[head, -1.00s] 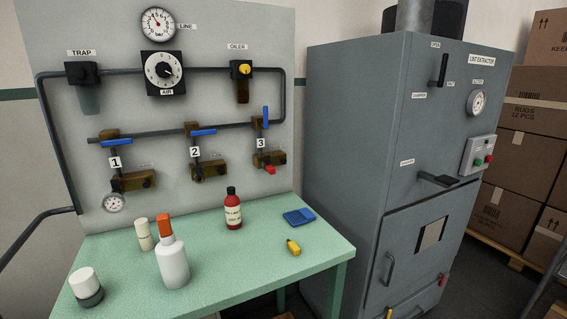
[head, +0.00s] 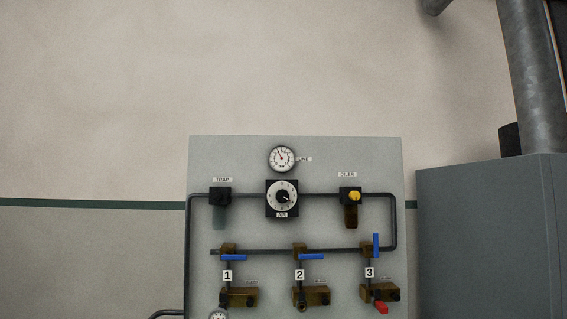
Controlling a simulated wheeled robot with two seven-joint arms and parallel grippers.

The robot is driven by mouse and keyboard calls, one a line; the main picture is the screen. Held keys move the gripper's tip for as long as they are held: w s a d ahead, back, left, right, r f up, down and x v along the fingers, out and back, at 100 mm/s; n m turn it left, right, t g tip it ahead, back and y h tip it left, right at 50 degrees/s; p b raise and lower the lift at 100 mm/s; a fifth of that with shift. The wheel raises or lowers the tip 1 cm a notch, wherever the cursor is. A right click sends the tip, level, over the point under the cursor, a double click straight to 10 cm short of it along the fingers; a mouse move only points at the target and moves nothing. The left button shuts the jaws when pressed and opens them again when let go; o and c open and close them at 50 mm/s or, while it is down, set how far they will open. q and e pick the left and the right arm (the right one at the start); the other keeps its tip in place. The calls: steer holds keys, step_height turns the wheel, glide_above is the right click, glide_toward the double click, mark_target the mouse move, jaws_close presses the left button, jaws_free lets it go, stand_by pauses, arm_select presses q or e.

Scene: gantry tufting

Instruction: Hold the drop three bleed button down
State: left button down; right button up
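The drop three assembly is at the lower right of the grey air panel (head: 335,228) in the head view. Its brass block (head: 372,292) has a dark round knob (head: 395,295) at its right end, which may be the bleed button; its small label is too blurred to read. A white tag "3" (head: 370,272) sits above the block. The blue lever of drop three (head: 376,244) stands upright. A red piece (head: 381,307) hangs below the block. Neither of my grippers is in view.
Drops one (head: 238,296) and two (head: 312,295) have blue levers lying level. The line gauge (head: 282,158), air dial (head: 282,197), trap (head: 220,197) and oiler (head: 350,195) are above. A grey cabinet (head: 487,240) stands to the right. The bench is out of view.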

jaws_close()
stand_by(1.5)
